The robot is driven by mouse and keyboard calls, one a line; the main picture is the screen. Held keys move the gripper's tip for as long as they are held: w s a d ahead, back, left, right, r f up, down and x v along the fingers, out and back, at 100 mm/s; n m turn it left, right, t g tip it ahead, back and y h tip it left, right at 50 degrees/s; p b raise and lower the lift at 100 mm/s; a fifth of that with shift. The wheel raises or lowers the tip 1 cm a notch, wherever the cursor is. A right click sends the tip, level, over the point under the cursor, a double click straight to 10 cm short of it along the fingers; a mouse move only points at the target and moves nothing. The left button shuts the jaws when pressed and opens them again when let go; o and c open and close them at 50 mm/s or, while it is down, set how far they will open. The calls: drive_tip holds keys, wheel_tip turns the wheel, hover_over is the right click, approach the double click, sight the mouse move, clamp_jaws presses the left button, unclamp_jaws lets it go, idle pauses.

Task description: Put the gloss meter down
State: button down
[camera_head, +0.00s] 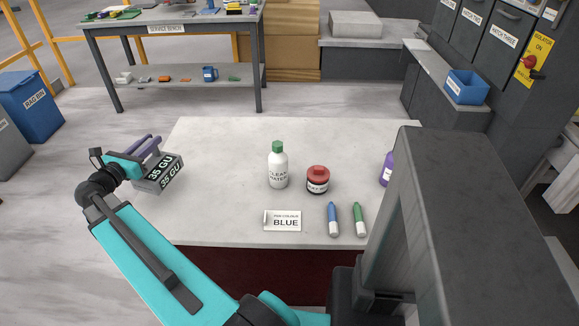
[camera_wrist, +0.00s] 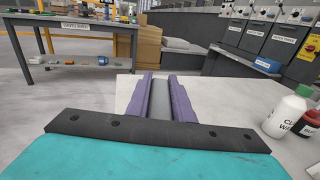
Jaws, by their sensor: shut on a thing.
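The gloss meter (camera_head: 159,176) is a grey box with a dark display reading "35 GU", at the left edge of the slab in the head view. My gripper (camera_head: 148,147) is shut on it, with its purple fingers on either side of its upper part. In the wrist view my gripper (camera_wrist: 160,95) shows its two purple fingers with a grey part of the gloss meter (camera_wrist: 160,104) between them. The stone slab (camera_head: 225,150) is pale. I cannot tell whether the meter touches the slab or hangs just above it.
A purple bottle (camera_head: 386,169) is partly hidden at right. The slab's left-centre is bare.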

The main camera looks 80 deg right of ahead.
drive_tip(key=s+d+r+m+g+y, duration=0.1)
drive_tip(key=s+d+m+g, duration=0.1)
drive_tip(key=s+d, duration=0.4)
drive_tip(key=s+d+r+m+g+y, duration=0.1)
drive_tip(key=s+d, duration=0.6)
drive_tip(key=s, duration=0.9)
drive_tip(key=s+d+r+m+g+y, duration=0.1)
drive_tip(key=s+d+g, duration=0.4)
drive_tip(key=s, duration=0.7)
drive_tip(key=shift+d+r+m, duration=0.75)
drive_tip(key=shift+d+m, duration=0.15)
drive_tip(key=shift+d, duration=0.35)
wheel_tip(320, 180, down, 6)
drive_tip(key=shift+f, duration=0.15)
drive_tip(key=shift+f, duration=2)
drive_tip(key=c, duration=1.6)
unclamp_jaws()
